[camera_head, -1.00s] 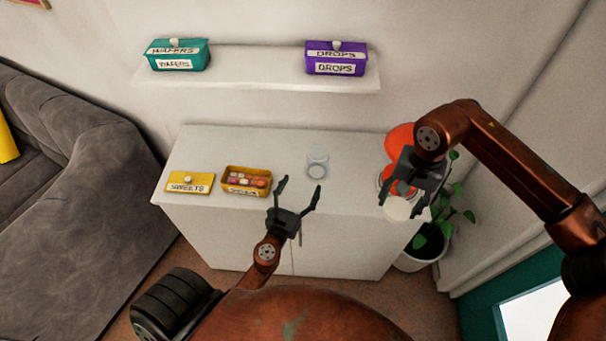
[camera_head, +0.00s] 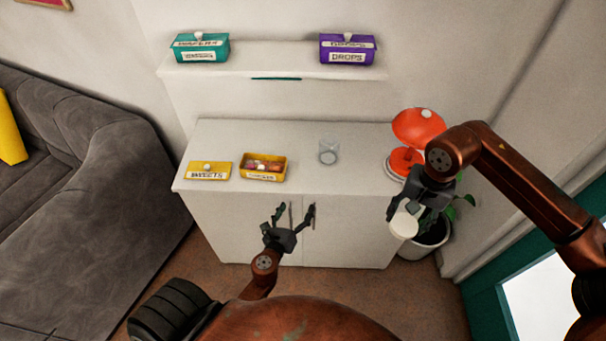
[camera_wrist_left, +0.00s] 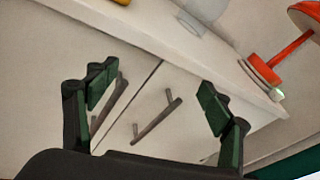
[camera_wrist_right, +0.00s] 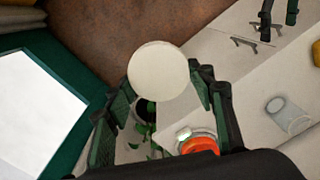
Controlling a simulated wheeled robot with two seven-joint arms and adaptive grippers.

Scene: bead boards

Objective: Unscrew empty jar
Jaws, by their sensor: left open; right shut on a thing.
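The clear, empty jar (camera_head: 328,151) stands upright and open on the white cabinet top, right of the middle; it also shows in the right wrist view (camera_wrist_right: 288,116). My right gripper (camera_head: 408,212) is shut on a round white lid (camera_head: 403,225), held off the cabinet's right front corner. The lid (camera_wrist_right: 158,71) sits between the fingers in the right wrist view. My left gripper (camera_head: 289,216) is open and empty in front of the cabinet doors, below the top. In the left wrist view its fingers (camera_wrist_left: 155,98) are spread with door handles beyond.
A yellow box (camera_head: 263,168) with sweets and its yellow lid (camera_head: 209,171) lie left on the cabinet top (camera_head: 290,134). An orange lamp (camera_head: 405,160) stands at its right end. A teal box (camera_head: 200,48) and a purple box (camera_head: 347,50) sit on the shelf.

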